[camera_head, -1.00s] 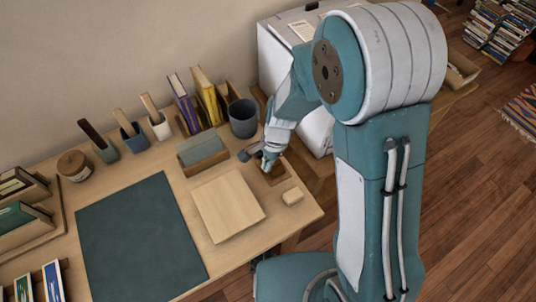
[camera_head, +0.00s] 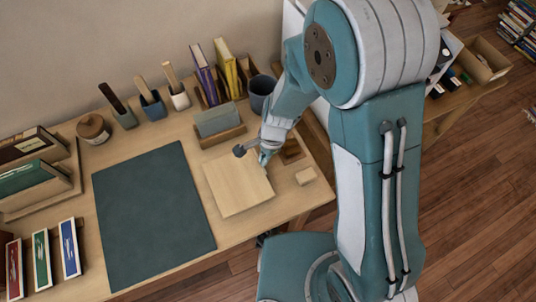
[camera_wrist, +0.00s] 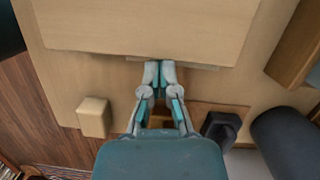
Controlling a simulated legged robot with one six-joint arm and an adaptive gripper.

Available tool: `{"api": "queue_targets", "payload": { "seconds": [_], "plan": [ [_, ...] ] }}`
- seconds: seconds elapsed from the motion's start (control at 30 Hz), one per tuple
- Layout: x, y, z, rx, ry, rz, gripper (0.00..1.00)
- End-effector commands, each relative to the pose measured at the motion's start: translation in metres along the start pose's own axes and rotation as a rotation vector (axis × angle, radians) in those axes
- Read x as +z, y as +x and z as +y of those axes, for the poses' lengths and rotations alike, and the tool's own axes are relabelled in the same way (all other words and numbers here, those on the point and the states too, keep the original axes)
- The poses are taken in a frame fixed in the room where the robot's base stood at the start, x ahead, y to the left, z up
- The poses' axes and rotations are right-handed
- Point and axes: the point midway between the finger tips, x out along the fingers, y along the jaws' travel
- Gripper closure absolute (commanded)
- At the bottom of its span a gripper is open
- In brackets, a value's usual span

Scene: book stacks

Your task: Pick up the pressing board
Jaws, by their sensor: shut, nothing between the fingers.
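The pressing board, taken to be the pale square wooden board (camera_head: 236,188), lies flat on the desk to the right of the dark green mat. It fills the top of the wrist view (camera_wrist: 145,25). My gripper (camera_head: 264,160) is low over the desk at the board's right edge. In the wrist view my gripper (camera_wrist: 160,70) has its fingertips together and empty at the board's near edge. Whether they touch the board, I cannot tell. My arm hides a little of the desk behind the gripper.
A small wooden block (camera_head: 305,176) lies right of the board and shows in the wrist view (camera_wrist: 94,117). A small brown tray (camera_head: 291,151) is beside my gripper. A card holder (camera_head: 220,125) and a dark cup (camera_head: 261,92) stand behind. The green mat (camera_head: 150,215) is clear.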

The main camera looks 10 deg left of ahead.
Motion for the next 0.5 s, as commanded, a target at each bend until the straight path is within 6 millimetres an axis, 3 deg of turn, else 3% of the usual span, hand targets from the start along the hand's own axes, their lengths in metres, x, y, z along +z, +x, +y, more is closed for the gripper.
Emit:
{"api": "queue_targets", "payload": {
  "seconds": [0.2,0.5],
  "plan": [
    [0.033,0.009,0.000,0.002,-0.003,0.000,1.00],
    [0.039,0.009,0.001,0.000,0.001,-0.001,1.00]
  ]
}}
